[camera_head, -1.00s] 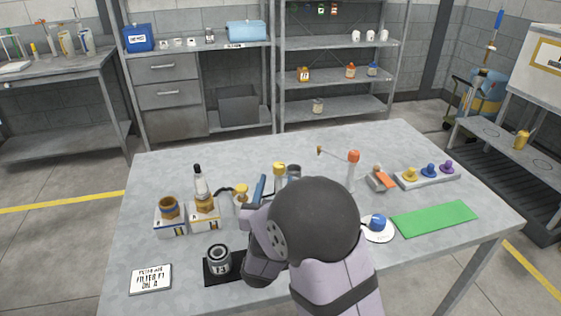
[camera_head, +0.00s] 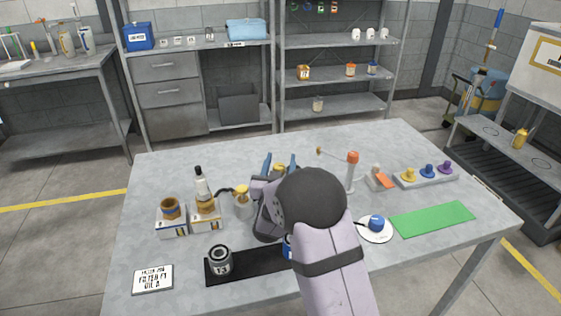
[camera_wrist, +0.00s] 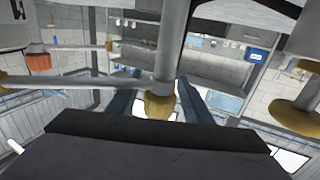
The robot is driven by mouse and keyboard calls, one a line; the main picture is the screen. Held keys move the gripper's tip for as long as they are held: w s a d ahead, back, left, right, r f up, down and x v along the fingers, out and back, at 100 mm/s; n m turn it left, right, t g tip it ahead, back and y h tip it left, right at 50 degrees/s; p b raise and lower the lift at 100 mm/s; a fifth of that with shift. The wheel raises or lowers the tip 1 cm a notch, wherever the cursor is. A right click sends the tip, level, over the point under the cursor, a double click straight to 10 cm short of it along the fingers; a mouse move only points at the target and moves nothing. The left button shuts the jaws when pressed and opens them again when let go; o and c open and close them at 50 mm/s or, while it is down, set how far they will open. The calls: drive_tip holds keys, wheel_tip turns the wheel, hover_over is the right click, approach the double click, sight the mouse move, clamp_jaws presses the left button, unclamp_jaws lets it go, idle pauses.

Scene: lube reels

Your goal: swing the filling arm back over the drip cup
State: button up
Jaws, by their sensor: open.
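My gripper (camera_head: 279,165) is open, pointing away over the middle of the table. In the wrist view its two blue fingers stand on either side of a gold knob (camera_wrist: 160,105) on a grey rod; contact cannot be told. A grey bar (camera_wrist: 90,82), which looks like the filling arm, runs from this rod to the left. In the head view the yellow knob (camera_head: 280,168) shows between the fingers, and the gripper hides most of what is below it. The drip cup cannot be made out behind the gripper.
Left stand boxed bottles (camera_head: 205,208) and a yellow-capped pump bottle (camera_head: 242,198). A can (camera_head: 220,259) stands on a black mat (camera_head: 250,266). Right are an orange-capped post (camera_head: 352,172), a white dish (camera_head: 375,232), a green mat (camera_head: 432,218) and a tray of coloured knobs (camera_head: 425,178).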

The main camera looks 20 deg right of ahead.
clamp_jaws()
drive_tip(key=shift+f+n+y+b, duration=0.1)
drive_tip(key=shift+n+y+b, duration=0.25)
drive_tip(key=shift+b, duration=0.25)
drive_tip(key=shift+a+n+t+y+b, duration=0.1)
drive_tip(key=shift+a+n+y+b, duration=0.3)
drive_tip(key=shift+n+y+b, duration=0.95)
drive_tip(key=shift+a+n+t+y, duration=0.1)
drive_tip(key=shift+a+n+y, duration=0.55)
drive_tip(key=shift+y, duration=1.55)
drive_tip(key=shift+a+n+t+y+b, duration=0.15)
drive_tip(key=shift+n+y+b, duration=0.55)
drive_tip(key=shift+n+y, duration=0.9)
drive_tip(key=shift+a+y, duration=0.1)
drive_tip(key=shift+y, duration=0.2)
unclamp_jaws()
